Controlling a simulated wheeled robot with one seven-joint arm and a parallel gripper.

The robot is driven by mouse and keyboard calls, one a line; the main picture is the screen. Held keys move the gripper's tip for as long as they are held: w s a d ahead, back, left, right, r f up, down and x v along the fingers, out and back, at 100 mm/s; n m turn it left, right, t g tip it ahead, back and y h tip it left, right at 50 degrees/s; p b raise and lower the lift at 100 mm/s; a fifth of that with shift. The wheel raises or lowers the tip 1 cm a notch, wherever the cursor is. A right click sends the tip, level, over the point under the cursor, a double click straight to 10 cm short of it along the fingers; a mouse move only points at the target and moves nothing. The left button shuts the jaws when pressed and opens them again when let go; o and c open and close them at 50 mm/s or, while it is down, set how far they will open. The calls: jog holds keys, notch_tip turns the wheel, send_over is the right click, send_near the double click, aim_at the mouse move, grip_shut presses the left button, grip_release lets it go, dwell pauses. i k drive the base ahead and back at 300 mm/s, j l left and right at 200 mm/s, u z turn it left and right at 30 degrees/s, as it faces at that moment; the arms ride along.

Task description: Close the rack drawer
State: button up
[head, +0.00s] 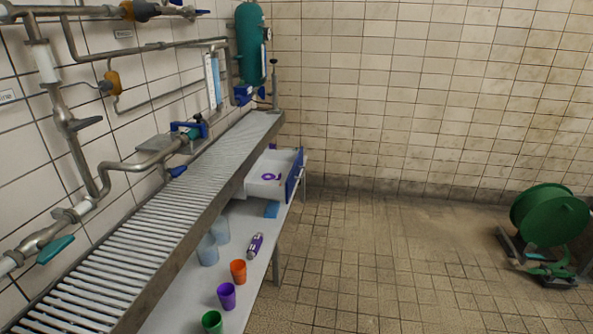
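The rack drawer (267,187) is in the head view, under the far end of the slatted metal rack (140,230). It is a pale open-topped box with a blue front (294,175), and it stands pulled out to the right, over the lower shelf. A small purple ring-shaped thing (270,177) lies inside it. A whitish handle seems to be on the blue front, but it is too small to make out well. My gripper is not in view.
The pale lower shelf (190,292) holds orange (238,272), purple (227,296) and green (212,321) cups, clear cups (208,250) and a purple-and-white bottle (255,246). A green reel (549,218) stands far right. The tiled floor (390,260) between is clear.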

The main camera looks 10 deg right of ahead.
aim_at(290, 163)
jog(key=i+l+u, duration=0.15)
jog(key=i+l, duration=0.35)
jog(key=i, duration=0.4)
jog(key=i+l+u, duration=0.2)
jog(key=i+l, duration=0.35)
jog(key=i, duration=0.35)
jog(key=i+l+u, duration=0.15)
jog(key=i+l, duration=0.6)
jog(key=i, duration=0.05)
